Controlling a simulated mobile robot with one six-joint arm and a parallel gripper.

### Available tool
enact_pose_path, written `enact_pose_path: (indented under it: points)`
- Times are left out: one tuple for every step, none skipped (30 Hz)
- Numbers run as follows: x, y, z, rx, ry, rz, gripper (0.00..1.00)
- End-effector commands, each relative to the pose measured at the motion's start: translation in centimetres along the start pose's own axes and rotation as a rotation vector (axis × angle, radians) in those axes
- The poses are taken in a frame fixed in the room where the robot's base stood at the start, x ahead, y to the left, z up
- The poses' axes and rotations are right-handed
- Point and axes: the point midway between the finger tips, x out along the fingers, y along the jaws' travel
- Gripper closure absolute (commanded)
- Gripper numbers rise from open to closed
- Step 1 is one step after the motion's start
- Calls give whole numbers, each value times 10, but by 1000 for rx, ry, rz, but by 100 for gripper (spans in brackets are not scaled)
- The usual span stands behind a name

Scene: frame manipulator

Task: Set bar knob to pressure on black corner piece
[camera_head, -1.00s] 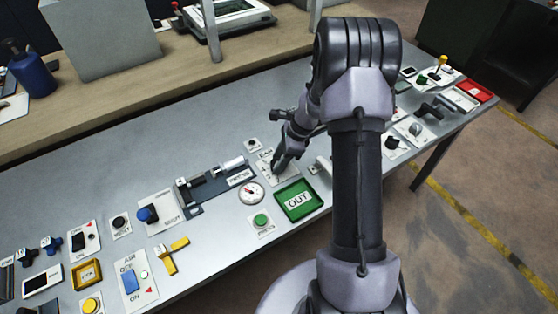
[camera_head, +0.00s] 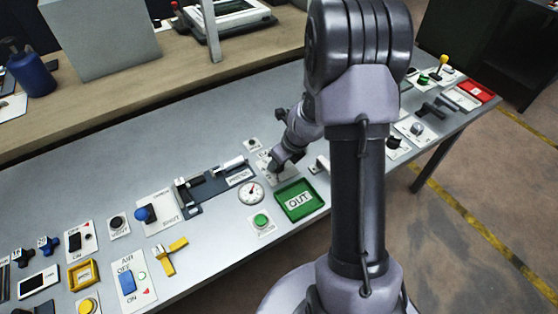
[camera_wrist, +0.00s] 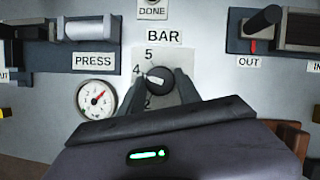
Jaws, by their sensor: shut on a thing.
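The bar knob (camera_wrist: 160,80) is a dark round knob with a white mark, on a white plate under the BAR label. Digits 5, 4 and 2 show around it. The mark lies on its left side, roughly towards the 4; the exact setting is hard to read. My gripper (camera_wrist: 161,91) has its fingers on both sides of the knob, shut on it. In the head view my gripper (camera_head: 276,165) is over the same plate, hiding the knob.
A round gauge with a red needle (camera_wrist: 97,98) is left of the knob. The PRESS fixture (camera_head: 208,187) and the green OUT tray (camera_head: 299,200) are close by. A DONE button plate (camera_wrist: 152,9) is behind the knob. The grey table behind the panels is clear.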

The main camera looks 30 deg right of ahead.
Motion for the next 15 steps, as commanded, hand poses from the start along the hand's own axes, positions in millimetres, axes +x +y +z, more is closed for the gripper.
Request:
enact_pose_path:
  points:
    - [0,0,0,14,0,-7,100]
    - [0,0,0,24,0,-11,100]
    - [0,1,0,36,0,-15,100]
    - [0,1,0,44,0,-19,100]
    - [0,1,0,50,0,-22,100]
    - [0,0,1,58,0,-25,100]
    - [0,0,1,63,-1,-28,100]
    - [0,0,1,67,-1,-29,100]
    - [0,1,1,72,-1,-31,100]
    - [0,1,1,75,-1,-32,100]
    - [0,1,1,77,-1,-33,100]
    - [0,1,1,79,-1,-33,100]
    - [0,1,1,81,-1,-34,100]
    - [0,1,1,81,-1,-34,100]
    - [0,1,1,82,-1,-34,100]
